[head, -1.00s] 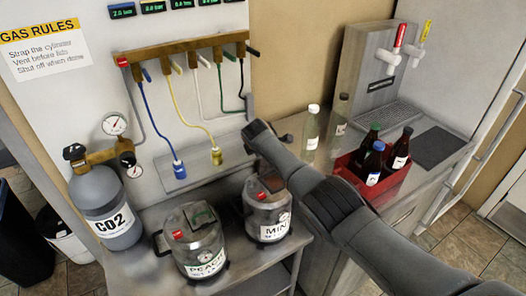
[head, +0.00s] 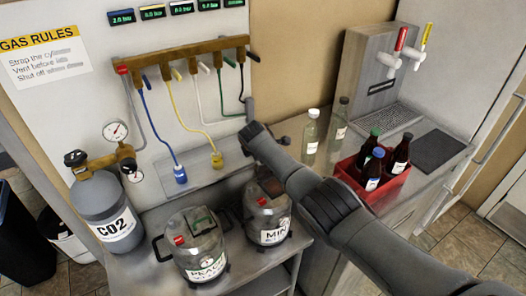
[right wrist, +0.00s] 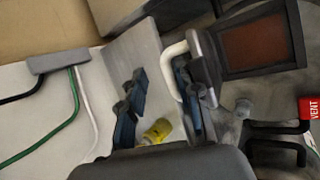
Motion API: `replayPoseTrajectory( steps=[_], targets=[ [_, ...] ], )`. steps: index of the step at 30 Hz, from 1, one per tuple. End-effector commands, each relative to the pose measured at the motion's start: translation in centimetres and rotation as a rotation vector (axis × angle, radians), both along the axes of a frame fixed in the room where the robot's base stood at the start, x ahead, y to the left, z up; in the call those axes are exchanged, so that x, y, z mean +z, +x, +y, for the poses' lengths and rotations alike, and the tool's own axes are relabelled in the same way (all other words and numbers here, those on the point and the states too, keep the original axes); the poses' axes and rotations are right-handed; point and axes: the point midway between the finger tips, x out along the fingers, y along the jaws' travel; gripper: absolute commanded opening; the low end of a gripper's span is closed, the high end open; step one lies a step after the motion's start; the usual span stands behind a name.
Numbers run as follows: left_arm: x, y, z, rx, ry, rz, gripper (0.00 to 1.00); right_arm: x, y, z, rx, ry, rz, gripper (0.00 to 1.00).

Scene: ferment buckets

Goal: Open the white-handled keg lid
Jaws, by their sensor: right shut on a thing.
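The mint keg (head: 268,234) stands on the steel bench, its lid partly hidden behind my right arm. In the right wrist view, the keg's dark lid plate (right wrist: 255,46) with a brown-red panel shows at upper right. A curved white handle (right wrist: 174,51) rises beside it. My right gripper (right wrist: 160,82) has its blue-padded fingers at this handle, shut on it; the exact contact is hard to see. In the head view its fingers are hidden behind my arm. My left gripper is not in view.
A CO2 cylinder (head: 108,208) with gauges stands at left. A red crate (head: 345,172) of bottles and two clear bottles (head: 310,135) stand right of my arm.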

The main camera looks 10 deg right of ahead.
Motion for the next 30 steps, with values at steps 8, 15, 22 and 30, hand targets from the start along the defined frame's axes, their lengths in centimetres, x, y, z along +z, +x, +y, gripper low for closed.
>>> replayPoseTrajectory(
  steps=[8, 15, 22, 30],
  targets=[
    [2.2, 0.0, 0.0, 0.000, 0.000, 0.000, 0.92, 4.3, 0.8, 1.5, 0.013, 0.006, -0.039, 0.20],
    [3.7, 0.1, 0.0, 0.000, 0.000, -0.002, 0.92, 5.7, 0.6, 2.0, 0.013, 0.004, -0.037, 0.20],
    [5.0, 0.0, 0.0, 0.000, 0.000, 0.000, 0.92, 6.8, 0.3, 2.4, 0.009, 0.001, -0.028, 0.20],
    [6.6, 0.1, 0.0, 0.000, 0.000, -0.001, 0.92, 8.3, 0.1, 3.0, 0.008, 0.001, -0.025, 0.20]
  ],
)
